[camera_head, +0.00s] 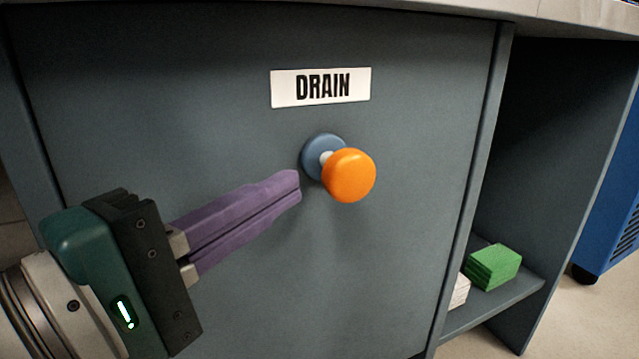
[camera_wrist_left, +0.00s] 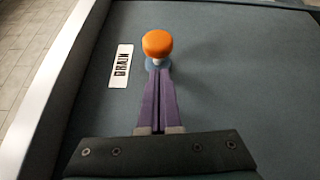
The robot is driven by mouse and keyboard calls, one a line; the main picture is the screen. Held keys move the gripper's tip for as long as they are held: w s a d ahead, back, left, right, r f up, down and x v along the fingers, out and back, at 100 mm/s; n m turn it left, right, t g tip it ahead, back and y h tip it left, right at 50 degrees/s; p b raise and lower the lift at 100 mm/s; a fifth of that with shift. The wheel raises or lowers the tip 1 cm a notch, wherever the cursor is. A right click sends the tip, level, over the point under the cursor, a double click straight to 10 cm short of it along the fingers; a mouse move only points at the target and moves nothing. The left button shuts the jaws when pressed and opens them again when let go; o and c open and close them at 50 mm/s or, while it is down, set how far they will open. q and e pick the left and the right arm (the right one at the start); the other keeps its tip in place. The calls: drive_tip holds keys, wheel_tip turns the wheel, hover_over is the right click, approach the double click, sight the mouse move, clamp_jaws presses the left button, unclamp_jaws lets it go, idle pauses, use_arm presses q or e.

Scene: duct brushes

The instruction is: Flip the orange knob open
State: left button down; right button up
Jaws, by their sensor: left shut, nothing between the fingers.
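The orange knob (camera_head: 348,175) stands out from the grey cabinet panel on a short pale stem, with a round blue base plate (camera_head: 319,152) behind it. A white DRAIN label (camera_head: 321,87) is above it. My left gripper (camera_head: 298,185) has its purple fingers closed together, with nothing between them. In the head view its tips are just left of the knob and base plate. In the left wrist view the knob (camera_wrist_left: 157,43) is straight beyond the fingertips (camera_wrist_left: 159,72); whether they touch the base is unclear. My right gripper is not in view.
The grey panel (camera_head: 150,100) is flat and clear around the knob. A countertop edge (camera_head: 570,18) runs above. To the right, an open shelf (camera_head: 510,298) holds a green stack (camera_head: 493,266) and a white stack (camera_head: 460,291). A blue unit (camera_head: 612,205) stands farther right.

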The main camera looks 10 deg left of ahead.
sight(352, 186)
use_arm(q)
drive_tip(key=shift+x, duration=1.2)
drive_tip(key=s+d, duration=0.1)
drive_tip(key=s, duration=0.1)
drive_tip(key=s+d+p, duration=0.1)
drive_tip(key=s, duration=0.1)
drive_tip(key=shift+s+d, duration=0.1)
drive_tip(key=shift+d, duration=0.05)
